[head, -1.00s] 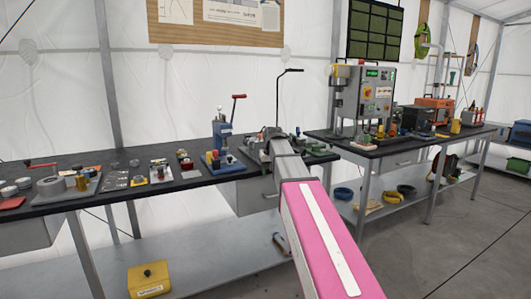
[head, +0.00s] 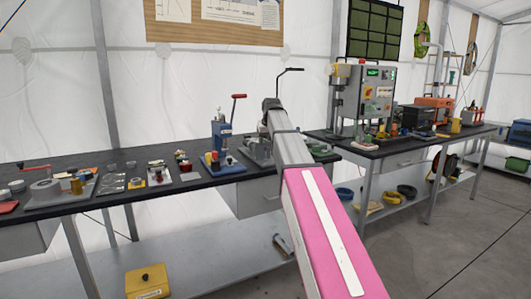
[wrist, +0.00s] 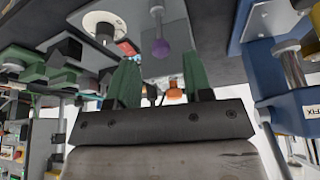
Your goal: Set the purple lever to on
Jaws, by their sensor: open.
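The purple lever shows in the wrist view as a grey shaft with a round purple knob (wrist: 160,47), set on a grey plate (wrist: 178,62). My gripper (wrist: 161,78) has its two green fingers spread apart, with nothing held between them. The knob appears between the fingers in the picture, a little above their tips, and no contact shows. In the head view my gripper (head: 271,105) is above the bench, over a grey fixture (head: 258,152). The purple knob cannot be made out there, and my arm covers part of that area.
A blue press with a red handle (head: 222,135) stands left of my gripper on the black bench (head: 150,195). A tall bent black rod (head: 279,85) rises close behind it. Green parts (wrist: 60,70) lie to one side in the wrist view. A second bench holds machines at right.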

